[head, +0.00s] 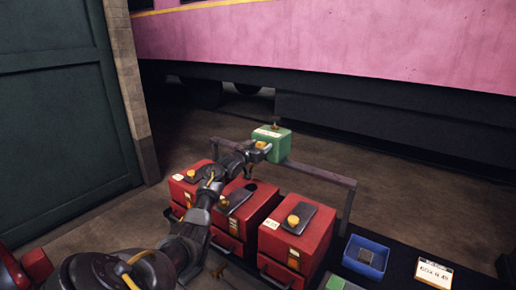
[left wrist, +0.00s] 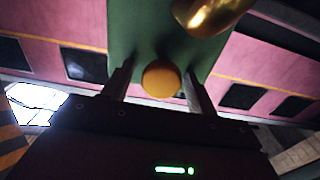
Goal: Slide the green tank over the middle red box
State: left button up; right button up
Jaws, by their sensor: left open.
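The green tank (head: 278,146) hangs at a grey overhead rail (head: 318,174), behind and above the row of red boxes. In the left wrist view the tank (left wrist: 140,38) fills the top, with a round yellow knob (left wrist: 160,79) on its face and a brass fitting (left wrist: 200,13) in front. My left gripper (head: 259,151) is at the tank's near face. Its open fingers (left wrist: 158,92) stand on either side of the knob, with gaps showing. The middle red box (head: 254,217) stands below, partly hidden by my arm, with a dark opening on its top. My right gripper is not in view.
Red boxes stand left (head: 183,190) and right (head: 311,245) of the middle one, with dark plates and yellow knobs on top. A blue bin (head: 352,266) and a white card (head: 434,271) lie to the right. A pink carriage (head: 330,45) stands behind.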

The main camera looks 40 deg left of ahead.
pick_arm(q)
jog(key=s+d+b, duration=0.1)
jog(key=s, duration=0.9)
jog(key=shift+s+d, duration=0.3)
jog(key=shift+d, duration=0.1)
